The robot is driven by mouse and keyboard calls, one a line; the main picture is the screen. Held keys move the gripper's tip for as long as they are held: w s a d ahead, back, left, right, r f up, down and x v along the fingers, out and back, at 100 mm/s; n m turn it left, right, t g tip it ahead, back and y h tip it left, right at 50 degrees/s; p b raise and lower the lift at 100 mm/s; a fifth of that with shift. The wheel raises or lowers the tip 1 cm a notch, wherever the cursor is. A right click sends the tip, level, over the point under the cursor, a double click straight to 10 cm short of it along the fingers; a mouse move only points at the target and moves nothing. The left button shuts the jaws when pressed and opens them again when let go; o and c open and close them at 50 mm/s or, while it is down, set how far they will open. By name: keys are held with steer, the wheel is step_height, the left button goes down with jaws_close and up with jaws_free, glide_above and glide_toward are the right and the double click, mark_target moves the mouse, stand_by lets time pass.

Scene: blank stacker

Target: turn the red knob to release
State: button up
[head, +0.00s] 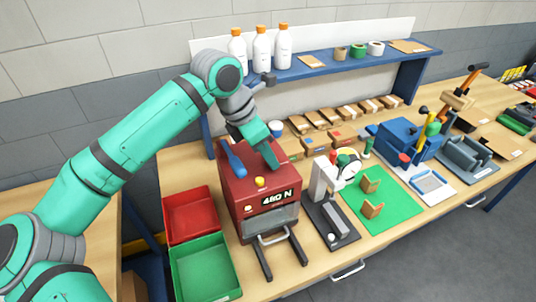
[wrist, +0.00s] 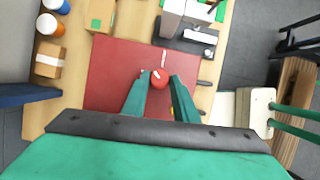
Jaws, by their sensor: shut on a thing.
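The dark red box-shaped machine (head: 253,212) stands on the wooden bench, with a display reading about "480 N" on its front. In the wrist view its red top (wrist: 112,72) fills the middle. The round red knob (wrist: 159,79) sits on that top, between the fingertips of my gripper (wrist: 158,82). My gripper is shut on the knob. In the head view my gripper (head: 268,146) reaches down onto the machine's top and hides the knob. A blue lever (head: 236,158) lies on the top's left side.
A red bin (head: 190,240) and a green bin (head: 228,287) stand left of the machine. A grey-and-white press (head: 322,182) and a green mat (head: 392,228) are close on the right. A blue shelf (head: 330,62) with white bottles (head: 260,50) runs behind.

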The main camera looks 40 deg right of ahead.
steer(key=m, duration=0.1)
steer(key=m+g, duration=0.1)
steer(key=m, duration=0.3)
steer(key=shift+w+d+g+y, duration=0.1)
steer(key=shift+w+g+y, duration=0.2)
steer(key=shift+g+y, duration=0.1)
steer(key=shift+w+d+m+g+y, duration=0.1)
steer(key=shift+m+g+y, duration=0.2)
steer(key=shift+m, duration=0.85)
steer(key=shift+d+m+g+y, duration=0.1)
steer(key=shift+m+g+y, duration=0.2)
steer(key=shift+m, duration=0.85)
steer(key=shift+a, duration=0.1)
steer(key=o, duration=1.1)
steer(key=shift+c, duration=0.2)
steer(key=v, duration=1)
steer(key=shift+r, duration=0.4)
steer(key=shift+w, duration=0.15)
